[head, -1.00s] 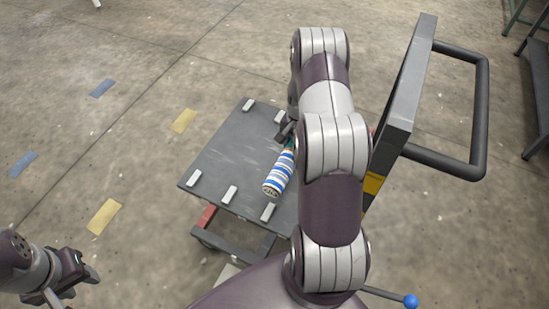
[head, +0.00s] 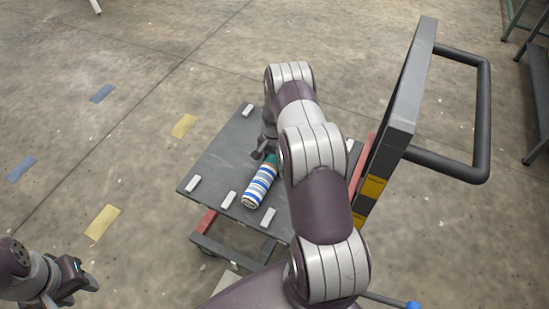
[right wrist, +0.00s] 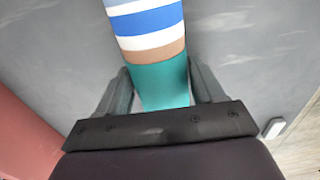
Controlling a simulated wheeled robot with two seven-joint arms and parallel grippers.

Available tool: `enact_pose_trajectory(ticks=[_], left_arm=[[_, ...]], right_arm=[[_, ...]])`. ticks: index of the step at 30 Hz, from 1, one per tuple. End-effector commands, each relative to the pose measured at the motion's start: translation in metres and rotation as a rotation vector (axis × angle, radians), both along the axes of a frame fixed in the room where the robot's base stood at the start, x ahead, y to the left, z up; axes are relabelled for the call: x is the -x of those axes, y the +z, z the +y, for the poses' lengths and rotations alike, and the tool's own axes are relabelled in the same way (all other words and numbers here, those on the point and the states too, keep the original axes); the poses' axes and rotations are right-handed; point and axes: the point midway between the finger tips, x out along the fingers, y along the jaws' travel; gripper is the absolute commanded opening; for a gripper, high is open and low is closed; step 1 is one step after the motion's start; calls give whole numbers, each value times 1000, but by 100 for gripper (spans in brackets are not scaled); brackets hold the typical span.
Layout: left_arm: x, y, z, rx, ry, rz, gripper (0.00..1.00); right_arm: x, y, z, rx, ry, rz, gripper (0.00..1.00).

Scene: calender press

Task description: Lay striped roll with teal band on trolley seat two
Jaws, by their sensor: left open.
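The striped roll (head: 260,186), blue, white and tan with a teal band at its far end, is over the grey trolley deck (head: 215,160). Its near end is between two pale blocks (head: 228,199) (head: 268,217) at the deck's near edge. I cannot tell whether it touches the deck. My right gripper (head: 268,154) is shut on its teal end; the right wrist view shows the fingers either side of the teal band (right wrist: 160,85). My right arm hides part of the deck's right side. My left gripper (head: 88,283) is open and empty, off the trolley.
The trolley's upright panel (head: 400,100) and black handle (head: 480,110) stand at the right. More pale blocks (head: 193,183) (head: 248,110) sit along the deck edges. Yellow and blue floor marks lie left, on open floor. Dark bench at far right.

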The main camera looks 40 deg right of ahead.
Motion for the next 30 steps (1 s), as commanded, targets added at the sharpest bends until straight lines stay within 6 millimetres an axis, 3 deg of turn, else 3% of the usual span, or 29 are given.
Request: enact_pose_trajectory(ticks=[9,12,21,27,30], left_arm=[[0,1,0,0,0,0,43],[0,5,0,0,0,0,43],[0,12,0,0,0,0,43],[0,13,0,0,0,0,43],[0,14,0,0,0,0,43]], right_arm=[[0,1,0,0,0,0,85],[0,11,0,0,0,-1,85],[-1,87,-1,2,0,-3,85],[0,119,0,1,1,0,85],[1,143,20,5,83,-10,85]])
